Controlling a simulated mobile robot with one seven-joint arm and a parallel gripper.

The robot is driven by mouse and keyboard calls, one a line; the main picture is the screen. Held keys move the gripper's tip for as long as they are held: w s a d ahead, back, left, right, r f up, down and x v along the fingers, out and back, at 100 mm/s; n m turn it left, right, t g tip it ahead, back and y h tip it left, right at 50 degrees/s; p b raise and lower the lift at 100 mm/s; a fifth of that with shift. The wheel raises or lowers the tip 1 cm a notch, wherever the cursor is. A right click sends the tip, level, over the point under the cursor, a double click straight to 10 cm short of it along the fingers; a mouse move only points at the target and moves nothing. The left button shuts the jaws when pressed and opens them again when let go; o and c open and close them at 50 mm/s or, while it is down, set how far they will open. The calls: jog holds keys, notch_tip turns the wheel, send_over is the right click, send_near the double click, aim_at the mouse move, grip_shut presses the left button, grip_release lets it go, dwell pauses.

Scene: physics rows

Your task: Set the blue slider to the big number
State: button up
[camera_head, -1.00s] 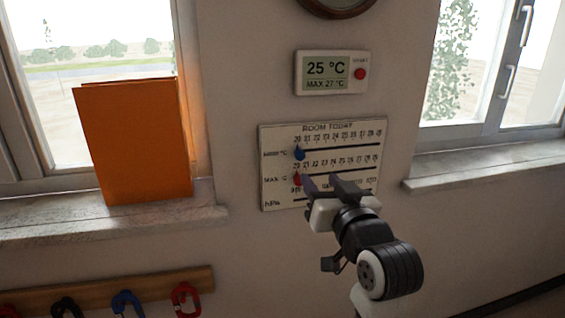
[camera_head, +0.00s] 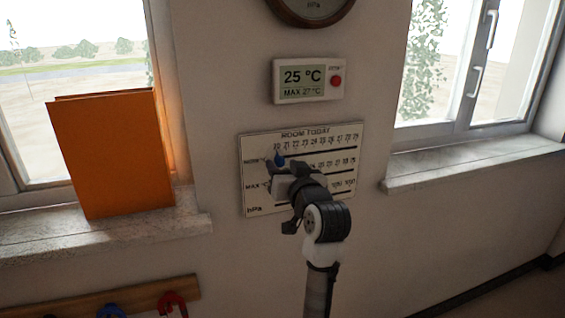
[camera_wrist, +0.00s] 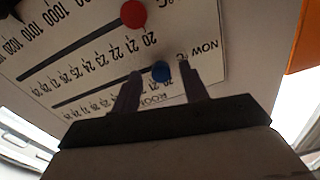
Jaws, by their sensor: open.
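The blue slider (camera_head: 279,160) sits at the left end of the upper slot, by 20, on the white ROOM TODAY board (camera_head: 250,205). The wrist view shows the board upside down, with the blue slider (camera_wrist: 161,72) between my fingers. My gripper (camera_head: 284,168) is open at the board, one finger on each side of the blue slider; I cannot tell whether either touches it. The display (camera_head: 309,80) above shows a big 25 °C and a small MAX 27 °C. The red slider (camera_wrist: 133,14) shows on the MAX row in the wrist view; my gripper hides it in the head view.
A round gauge (camera_head: 312,10) hangs above. An orange folder (camera_head: 110,150) stands on the left sill. A rail (camera_head: 60,312) with hooks is low on the left. The wall right of the board is clear.

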aim_at(322, 152)
jog(key=shift+w+a, duration=0.2)
jog(key=shift+w, duration=0.2)
grip_shut()
jog(key=w+d, duration=0.1)
jog(key=d, duration=0.2)
jog(key=w+d, duration=0.1)
jog(key=d, duration=0.3)
jog(key=w+d, duration=0.1)
jog(key=d, duration=0.3)
jog(key=shift+w+d, duration=0.25)
jog(key=shift+w, duration=0.1)
grip_release()
